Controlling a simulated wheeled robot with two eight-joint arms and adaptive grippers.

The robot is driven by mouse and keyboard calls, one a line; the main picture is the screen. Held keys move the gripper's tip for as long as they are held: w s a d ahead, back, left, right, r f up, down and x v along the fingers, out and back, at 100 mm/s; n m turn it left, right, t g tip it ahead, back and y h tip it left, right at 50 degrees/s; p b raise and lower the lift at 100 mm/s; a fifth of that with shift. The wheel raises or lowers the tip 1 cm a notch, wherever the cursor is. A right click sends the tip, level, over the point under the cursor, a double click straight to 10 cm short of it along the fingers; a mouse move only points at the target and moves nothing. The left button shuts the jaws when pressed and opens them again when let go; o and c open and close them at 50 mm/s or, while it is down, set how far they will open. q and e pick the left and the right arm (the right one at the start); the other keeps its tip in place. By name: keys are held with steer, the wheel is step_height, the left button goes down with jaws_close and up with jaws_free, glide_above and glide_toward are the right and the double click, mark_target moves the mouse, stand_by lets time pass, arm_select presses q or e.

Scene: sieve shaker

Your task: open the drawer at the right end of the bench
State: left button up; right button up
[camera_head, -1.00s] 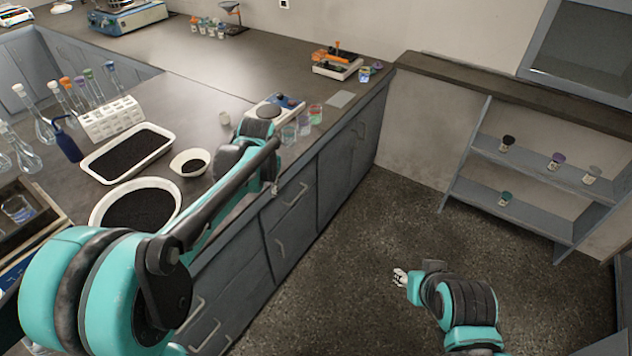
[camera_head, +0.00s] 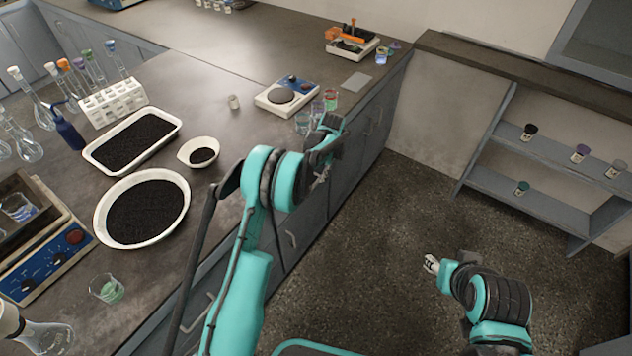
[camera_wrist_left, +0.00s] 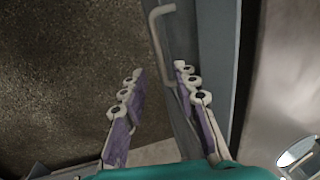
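The bench (camera_head: 240,70) runs along the left and back. In the head view my left gripper (camera_head: 322,176) is at the bench's front face near the right end, covering part of the drawer fronts. In the left wrist view its two fingers (camera_wrist_left: 160,78) are apart. A pale bar handle (camera_wrist_left: 158,45) on a grey front (camera_wrist_left: 185,30) lies ahead of them. Its lower end reaches the gap near the right finger; I cannot tell if they touch. A lower handle (camera_head: 290,240) shows below my left arm. My right gripper (camera_head: 431,264) hangs over open floor, away from the bench.
A hotplate (camera_head: 280,97) and glass beakers (camera_head: 318,112) stand near the bench edge above my left gripper. A round bowl (camera_head: 147,208) and a white tray (camera_head: 132,142) hold dark grains. Shelves (camera_head: 540,195) stand at right. The floor (camera_head: 385,220) between is clear.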

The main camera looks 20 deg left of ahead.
mark_target(314, 185)
arm_select(q)
steer(key=f, duration=0.2)
steer(key=f+b, duration=0.1)
steer(key=f, duration=0.1)
steer(key=a+f+b, duration=0.1)
steer(key=f, duration=0.1)
steer(key=shift+w, duration=0.2)
jaws_close()
